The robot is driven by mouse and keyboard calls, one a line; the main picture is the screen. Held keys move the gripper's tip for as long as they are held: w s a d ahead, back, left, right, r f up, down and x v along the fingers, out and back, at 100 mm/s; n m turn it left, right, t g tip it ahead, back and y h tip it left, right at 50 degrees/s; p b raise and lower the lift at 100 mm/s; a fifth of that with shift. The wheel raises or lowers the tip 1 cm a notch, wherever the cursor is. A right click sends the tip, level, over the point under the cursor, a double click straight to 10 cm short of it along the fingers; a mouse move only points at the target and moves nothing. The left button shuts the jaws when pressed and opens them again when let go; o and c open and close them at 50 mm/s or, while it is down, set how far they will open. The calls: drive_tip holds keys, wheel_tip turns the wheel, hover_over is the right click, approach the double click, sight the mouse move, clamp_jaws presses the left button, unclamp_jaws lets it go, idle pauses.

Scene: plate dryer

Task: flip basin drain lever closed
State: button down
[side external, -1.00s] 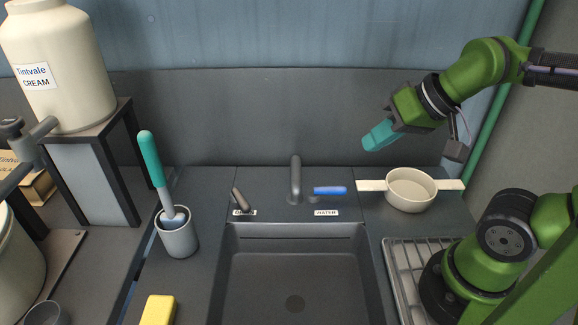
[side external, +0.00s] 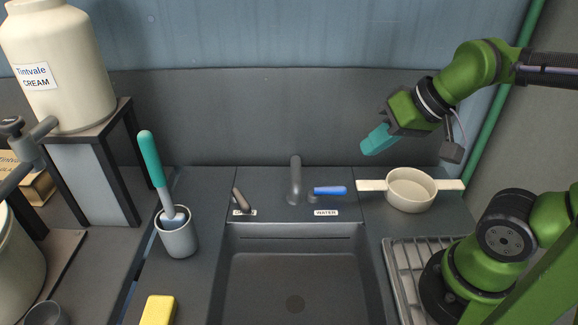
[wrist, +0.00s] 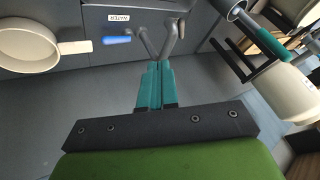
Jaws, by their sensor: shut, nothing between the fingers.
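The drain lever (side external: 240,200) is a short brown-grey handle at the back left of the basin (side external: 295,275), tilted up and to the left. A small label (side external: 244,212), partly covered by the lever, sits at its base. My gripper (side external: 364,151) has teal fingers, shut and empty, in the air above and right of the faucet (side external: 295,180). It is well apart from the lever. In the wrist view the shut fingertips (wrist: 158,66) point toward the faucet area, and the faucet (wrist: 172,40) shows just beyond them.
A blue water lever (side external: 330,190) with a WATER label is right of the faucet. A cream pan (side external: 410,190) stands at the back right. A grey cup (side external: 178,240) with a teal-handled brush is at left, a yellow sponge (side external: 157,309) in front. A drying rack (side external: 397,262) is at right.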

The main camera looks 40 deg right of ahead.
sight(240, 201)
drive_tip(key=w+a+f+n+g, duration=0.1)
drive_tip(key=w+f+n, duration=0.1)
drive_tip(key=w, duration=0.2)
drive_tip(key=w+a+f+n+g, duration=0.1)
drive_tip(key=w+a+f+n, duration=0.1)
drive_tip(key=w, duration=0.3)
drive_tip(key=w+a+f+n+g, duration=0.1)
drive_tip(key=w+a+f+g, duration=0.1)
drive_tip(key=w, duration=0.3)
drive_tip(key=shift+a+f+n, duration=0.1)
drive_tip(key=shift+a+n, duration=0.05)
drive_tip(key=shift+n, duration=0.25)
drive_tip(key=w+a+f+n+y, duration=0.1)
drive_tip(key=w+a+f+n, duration=0.2)
drive_tip(key=w+n, duration=0.3)
drive_tip(key=w+a+f+n+g, duration=0.1)
drive_tip(key=w+a+f+n, duration=0.3)
drive_tip(key=w+n, duration=0.3)
drive_tip(key=shift+w+a+f+g+y, duration=0.2)
drive_tip(key=shift+f+g+y, duration=0.1)
drive_tip(key=shift+y, duration=0.1)
